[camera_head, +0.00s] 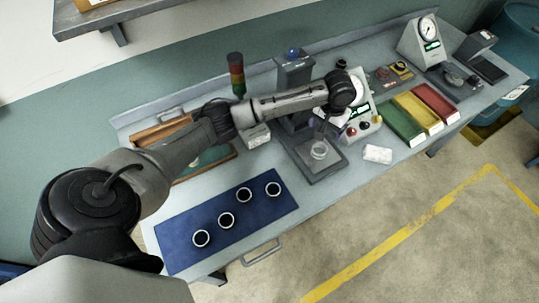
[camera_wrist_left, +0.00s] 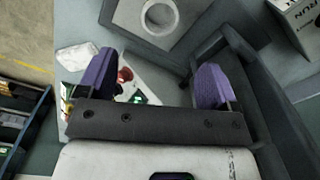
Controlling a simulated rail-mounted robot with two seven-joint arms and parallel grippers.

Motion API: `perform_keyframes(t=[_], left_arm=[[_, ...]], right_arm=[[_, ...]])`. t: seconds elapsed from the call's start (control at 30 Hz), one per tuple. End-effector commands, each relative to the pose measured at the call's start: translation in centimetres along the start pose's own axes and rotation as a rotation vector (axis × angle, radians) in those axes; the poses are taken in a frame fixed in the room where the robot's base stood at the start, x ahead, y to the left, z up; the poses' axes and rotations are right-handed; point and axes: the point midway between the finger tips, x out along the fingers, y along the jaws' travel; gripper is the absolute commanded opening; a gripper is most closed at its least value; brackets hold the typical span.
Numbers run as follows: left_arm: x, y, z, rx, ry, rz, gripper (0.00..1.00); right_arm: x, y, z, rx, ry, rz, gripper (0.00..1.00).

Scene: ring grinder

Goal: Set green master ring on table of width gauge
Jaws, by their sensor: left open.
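A pale grey ring (camera_head: 319,151) lies flat on the square plate (camera_head: 328,168) of a dark grey column gauge (camera_head: 293,72). No green shows on it, so I cannot tell whether it is the green master ring. In the left wrist view the same ring (camera_wrist_left: 160,16) sits on the plate at the top edge, beyond the fingertips. My left gripper (camera_wrist_left: 154,80) is open, its two purple fingers wide apart with nothing between them. In the head view its arm reaches over the bench to the gauge, and the fingers are mostly hidden. My right gripper is not in view.
Several dark rings with white rims lie on a blue mat (camera_head: 180,246). A partly hidden wooden tray (camera_head: 160,134) is behind my arm. Green (camera_head: 403,124), yellow (camera_head: 418,113) and red (camera_head: 437,104) bins stand right. A dial gauge (camera_head: 420,38) is farther back; a white packet (camera_head: 377,154) lies near the front edge.

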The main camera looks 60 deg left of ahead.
Motion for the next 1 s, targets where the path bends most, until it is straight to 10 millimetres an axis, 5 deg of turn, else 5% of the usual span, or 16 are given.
perform_keyframes(t=[0.13, 0.23, 0.4, 0.57, 0.8, 1.0], left_arm=[[1.7, 1.1, 1.4, 0.051, -0.001, 0.004, 0.85], [4.5, 2.9, 4.3, 0.143, 0.006, 0.018, 0.85], [9.9, 6.4, 12.2, 0.345, 0.05, 0.078, 0.85], [12.7, 7.8, 19.9, 0.473, 0.116, 0.139, 0.85], [13.2, 6.3, 29.2, 0.541, 0.22, 0.166, 0.85], [11.9, 3.2, 34.3, 0.538, 0.279, 0.119, 0.85]], right_arm=[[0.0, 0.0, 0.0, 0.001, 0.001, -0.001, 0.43], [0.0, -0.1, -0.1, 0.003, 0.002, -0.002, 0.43], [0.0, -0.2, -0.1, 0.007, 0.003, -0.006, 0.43], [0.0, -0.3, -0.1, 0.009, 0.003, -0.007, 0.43], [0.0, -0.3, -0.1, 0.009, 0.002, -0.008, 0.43], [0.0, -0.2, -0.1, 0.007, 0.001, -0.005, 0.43]])
